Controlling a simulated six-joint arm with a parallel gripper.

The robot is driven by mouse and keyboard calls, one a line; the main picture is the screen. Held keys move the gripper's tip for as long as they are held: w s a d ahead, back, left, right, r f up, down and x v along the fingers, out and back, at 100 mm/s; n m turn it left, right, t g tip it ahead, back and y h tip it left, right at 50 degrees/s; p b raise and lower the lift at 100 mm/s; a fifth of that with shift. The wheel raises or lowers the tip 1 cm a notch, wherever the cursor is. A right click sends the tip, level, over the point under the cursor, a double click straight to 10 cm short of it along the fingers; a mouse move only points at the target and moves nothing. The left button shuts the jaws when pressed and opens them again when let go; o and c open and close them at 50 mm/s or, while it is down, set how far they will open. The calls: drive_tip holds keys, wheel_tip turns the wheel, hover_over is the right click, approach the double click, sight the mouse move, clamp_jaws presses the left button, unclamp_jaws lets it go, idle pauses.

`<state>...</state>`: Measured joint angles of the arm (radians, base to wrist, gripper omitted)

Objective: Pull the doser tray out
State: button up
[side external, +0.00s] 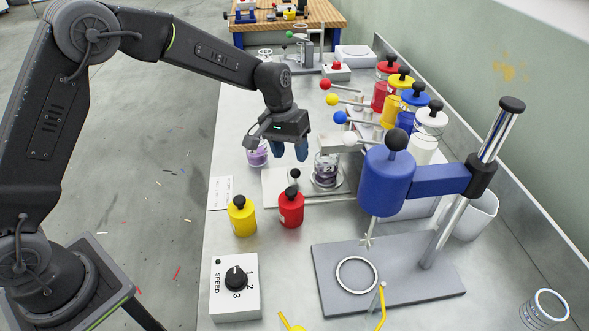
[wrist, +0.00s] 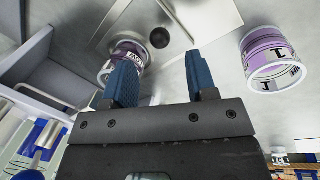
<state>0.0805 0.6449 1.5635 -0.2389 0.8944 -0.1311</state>
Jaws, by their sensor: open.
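The doser tray (side external: 275,188) is a flat pale metal plate in front of the doser, with a dark ball knob (side external: 295,174) standing at its front part. In the wrist view the tray (wrist: 205,18) runs off the top edge, and the knob (wrist: 159,38) shows beyond and between the fingertips. A glass beaker with purple contents (side external: 326,171) stands at the tray's doser end; it is partly behind a finger in the wrist view (wrist: 126,50). My gripper (side external: 291,150) is open, blue fingers pointing down above the knob, apart from it; it also shows in the wrist view (wrist: 160,72).
A second purple beaker (side external: 257,153) stands close beside my gripper. A red bottle (side external: 291,208) and yellow bottle (side external: 242,216) stand in front of the tray. Ball-ended levers (side external: 340,117) project from the doser. A blue mixer (side external: 387,180) stands at right.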

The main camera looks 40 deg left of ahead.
sight(294, 170)
drive_tip(key=f, duration=0.2)
drive_tip(key=d+f, duration=0.1)
drive_tip(key=f, duration=0.2)
drive_tip(key=shift+w+d+f, duration=0.1)
drive_tip(key=shift+f, duration=0.25)
drive_tip(key=shift+c, duration=0.2)
clamp_jaws()
